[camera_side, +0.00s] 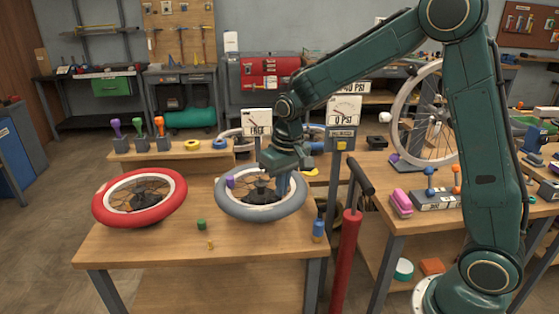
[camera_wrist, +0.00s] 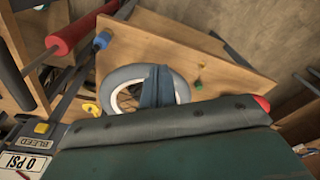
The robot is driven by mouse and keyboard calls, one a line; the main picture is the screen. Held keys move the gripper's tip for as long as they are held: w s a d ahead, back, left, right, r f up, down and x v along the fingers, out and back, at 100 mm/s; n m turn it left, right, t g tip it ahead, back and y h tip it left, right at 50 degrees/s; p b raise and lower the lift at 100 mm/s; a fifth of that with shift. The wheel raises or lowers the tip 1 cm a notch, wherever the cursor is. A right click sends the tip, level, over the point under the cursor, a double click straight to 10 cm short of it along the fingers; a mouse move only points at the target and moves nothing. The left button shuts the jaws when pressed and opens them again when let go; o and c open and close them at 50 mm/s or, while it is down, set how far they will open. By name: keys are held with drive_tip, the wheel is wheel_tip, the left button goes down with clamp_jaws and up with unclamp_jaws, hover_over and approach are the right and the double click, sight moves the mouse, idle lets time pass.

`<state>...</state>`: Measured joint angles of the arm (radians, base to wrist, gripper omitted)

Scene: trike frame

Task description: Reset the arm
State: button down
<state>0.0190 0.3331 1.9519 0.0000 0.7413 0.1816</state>
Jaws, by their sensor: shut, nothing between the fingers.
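My gripper (camera_side: 282,183) is at the end of the green arm, pointing down over the grey-tyred wheel (camera_side: 235,207) in the side view. Its fingers are shut with nothing between them. In the wrist view the blue-grey fingers (camera_wrist: 157,86) are together in front of the same grey wheel (camera_wrist: 120,76). I cannot tell whether the fingertips touch the wheel. The wheel lies flat on the wooden table (camera_side: 190,245). A purple piece (camera_side: 230,181) shows at the wheel's left rim.
A red-tyred wheel (camera_side: 110,211) lies left on the table. A green cap (camera_side: 201,224), a small brass piece (camera_side: 210,244) and a blue bottle (camera_side: 318,229) stand near the front. A red pump (camera_side: 346,262) stands right of the table. Gauge signs (camera_side: 257,121) rise behind. The front middle is mostly clear.

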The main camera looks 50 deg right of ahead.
drive_tip(key=s+r+n+t, duration=0.1)
drive_tip(key=s+r+t, duration=0.1)
drive_tip(key=s+r, duration=0.95)
drive_tip(key=s+r+n+t, duration=0.1)
drive_tip(key=s+t, duration=0.1)
drive_tip(key=s, duration=1.1)
drive_tip(key=shift+s+a+r, duration=0.15)
drive_tip(key=shift+a+r, duration=0.05)
drive_tip(key=shift+a, duration=0.2)
